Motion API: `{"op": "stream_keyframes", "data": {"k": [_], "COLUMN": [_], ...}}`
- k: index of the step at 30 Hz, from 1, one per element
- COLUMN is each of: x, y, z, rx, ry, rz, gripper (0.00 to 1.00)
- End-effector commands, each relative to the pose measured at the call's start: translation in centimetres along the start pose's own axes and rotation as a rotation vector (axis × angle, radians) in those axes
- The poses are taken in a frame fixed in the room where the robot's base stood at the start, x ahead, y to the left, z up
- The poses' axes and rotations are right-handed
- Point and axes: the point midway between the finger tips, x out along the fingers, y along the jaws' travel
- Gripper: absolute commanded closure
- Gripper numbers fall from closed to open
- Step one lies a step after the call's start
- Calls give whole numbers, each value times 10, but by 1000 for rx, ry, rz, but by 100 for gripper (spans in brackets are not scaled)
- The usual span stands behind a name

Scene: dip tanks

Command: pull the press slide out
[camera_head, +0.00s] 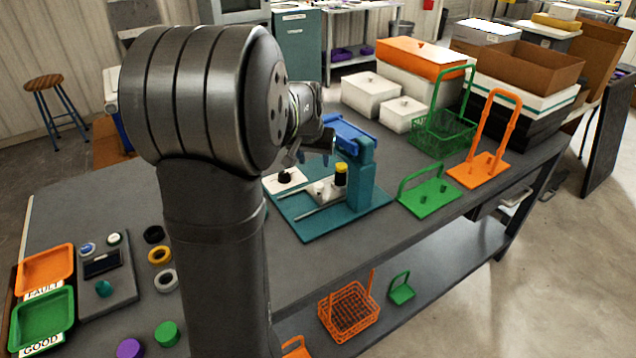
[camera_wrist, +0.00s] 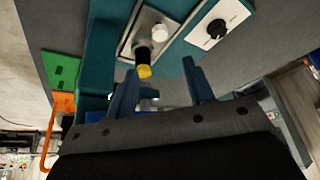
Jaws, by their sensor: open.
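The press has a teal base plate (camera_head: 312,226), a teal upright (camera_head: 362,185) and a blue head (camera_head: 347,133). The pale metal slide (camera_head: 322,190) lies on the base in front of the upright; its plate also shows in the wrist view (camera_wrist: 176,12). A silver knob (camera_wrist: 159,32) stands on the slide. Beside it is a black post with a yellow top (camera_head: 341,168), seen in the wrist view too (camera_wrist: 144,71). My gripper (camera_wrist: 160,66) is open and empty, above the press. Its fingers point towards the slide, apart from the knob. My arm hides part of the bench in the head view.
A white plate with a black knob (camera_head: 286,177) sits at the base's left corner. A green handled plate (camera_head: 430,196) and an orange one (camera_head: 479,169) stand to the right. White boxes (camera_head: 370,95) and a green basket (camera_head: 443,132) are behind.

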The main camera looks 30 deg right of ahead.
Motion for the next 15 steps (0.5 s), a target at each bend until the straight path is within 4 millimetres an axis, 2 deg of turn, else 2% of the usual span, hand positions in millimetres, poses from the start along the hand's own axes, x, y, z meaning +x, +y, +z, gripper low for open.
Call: {"op": "stream_keyframes", "data": {"k": [1,6,15], "x": [13,50,105], "y": [0,0,0], "z": [1,1,1], "rx": [0,1,2], "ry": [-4,-4,-2], "rz": [1,1,1], "gripper": [52,52,52]}}
